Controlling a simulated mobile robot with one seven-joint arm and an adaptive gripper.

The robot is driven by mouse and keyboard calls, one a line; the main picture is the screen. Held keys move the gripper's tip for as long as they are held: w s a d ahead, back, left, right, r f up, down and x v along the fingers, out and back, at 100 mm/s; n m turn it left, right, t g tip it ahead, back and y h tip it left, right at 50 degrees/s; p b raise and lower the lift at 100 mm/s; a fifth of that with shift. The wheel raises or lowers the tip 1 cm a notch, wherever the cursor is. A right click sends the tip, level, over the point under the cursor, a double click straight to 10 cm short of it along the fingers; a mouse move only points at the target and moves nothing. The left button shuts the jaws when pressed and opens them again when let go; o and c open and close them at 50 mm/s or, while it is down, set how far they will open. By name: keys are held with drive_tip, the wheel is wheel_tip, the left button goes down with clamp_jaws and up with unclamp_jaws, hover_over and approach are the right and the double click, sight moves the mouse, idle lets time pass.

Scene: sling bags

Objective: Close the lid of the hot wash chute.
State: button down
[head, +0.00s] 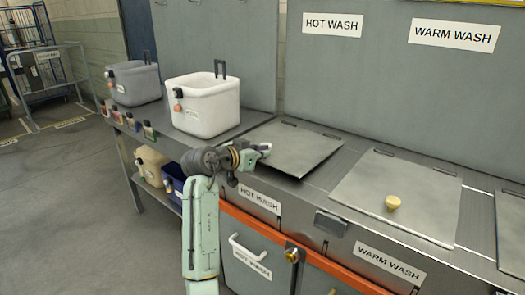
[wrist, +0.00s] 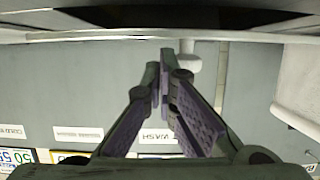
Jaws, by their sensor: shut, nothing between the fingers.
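The hot wash chute lid (head: 298,150) is a flat grey panel hinged at its back edge, in the counter under the HOT WASH wall sign (head: 332,25). It is low; a dark gap along its front left edge suggests it is slightly raised, not flush. My gripper (head: 264,148) is at the lid's front left side, fingers shut and empty. Touching or apart is not clear. The lid's knob cannot be made out in the head view. In the wrist view my gripper (wrist: 165,58) points toward a dark panel edge, with a pale round part (wrist: 188,64) beside the fingertips.
The warm wash lid (head: 370,183) with a yellow knob (head: 393,202) lies flat to the right. A white bin (head: 203,107) and a grey bin (head: 134,84) stand on the counter at left. Small bag tags (head: 129,120) line its front edge.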

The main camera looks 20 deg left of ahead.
sight(265, 163)
drive_tip(key=shift+t+h, duration=0.3)
drive_tip(key=shift+t, duration=0.3)
drive_tip(key=f+b, duration=0.2)
drive_tip(key=b, duration=0.1)
drive_tip(key=f+b, duration=0.1)
drive_tip(key=f, duration=0.1)
drive_tip(key=shift+s+a+b, duration=0.1)
drive_tip(key=shift+s+b, duration=0.15)
drive_tip(key=shift+b, duration=0.15)
drive_tip(key=shift+r, duration=0.1)
